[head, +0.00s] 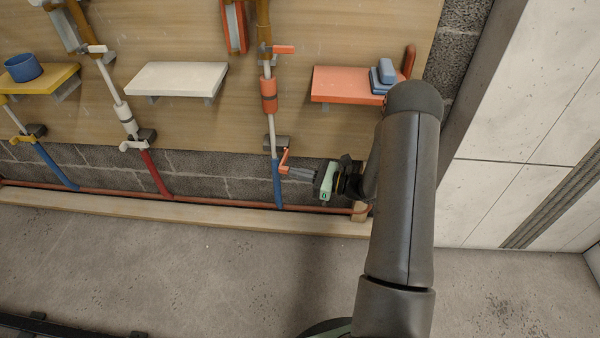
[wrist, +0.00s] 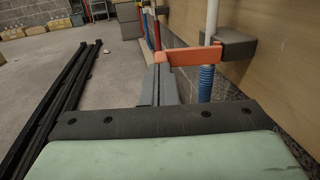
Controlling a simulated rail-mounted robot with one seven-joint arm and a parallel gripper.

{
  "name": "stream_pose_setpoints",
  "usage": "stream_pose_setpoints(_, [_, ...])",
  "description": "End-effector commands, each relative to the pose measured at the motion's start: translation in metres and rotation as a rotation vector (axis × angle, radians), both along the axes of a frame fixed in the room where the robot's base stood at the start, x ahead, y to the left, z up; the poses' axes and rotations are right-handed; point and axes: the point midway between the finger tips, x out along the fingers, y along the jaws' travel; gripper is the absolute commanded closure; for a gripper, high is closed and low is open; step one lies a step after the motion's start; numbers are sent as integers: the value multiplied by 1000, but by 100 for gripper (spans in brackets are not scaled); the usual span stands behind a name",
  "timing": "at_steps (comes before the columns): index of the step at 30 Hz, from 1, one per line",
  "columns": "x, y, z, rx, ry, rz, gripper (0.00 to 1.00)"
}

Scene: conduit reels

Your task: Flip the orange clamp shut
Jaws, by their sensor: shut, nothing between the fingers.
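The orange clamp lever (head: 284,160) is on the lower part of the orange line in the head view, by a dark grey block (head: 275,144) on the wall. In the wrist view the orange lever (wrist: 190,56) sticks out leftward from the grey block (wrist: 236,44), across the pipe above the blue hose. My gripper (head: 291,172) is shut and empty, its grey fingers pointing left at the lever's lower end. In the wrist view the fingertips (wrist: 162,72) are just under the lever's outer end. I cannot tell whether they touch it.
A blue hose (head: 277,185) runs down below the clamp. An orange shelf (head: 340,88) with blue blocks stands out above my gripper. White clamps and a red hose (head: 155,175) are to the left. A copper pipe (head: 230,203) runs low along the wall.

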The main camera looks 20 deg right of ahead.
Motion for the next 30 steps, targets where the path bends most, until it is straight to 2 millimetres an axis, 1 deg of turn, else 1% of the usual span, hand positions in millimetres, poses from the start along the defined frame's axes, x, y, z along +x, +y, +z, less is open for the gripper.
stream_pose_setpoints(8, [-3,15,3,4,4,-144,100])
stream_pose_setpoints(16, [0,41,2,4,6,-373,100])
stream_pose_setpoints(30, [21,81,2,2,1,-364,100])
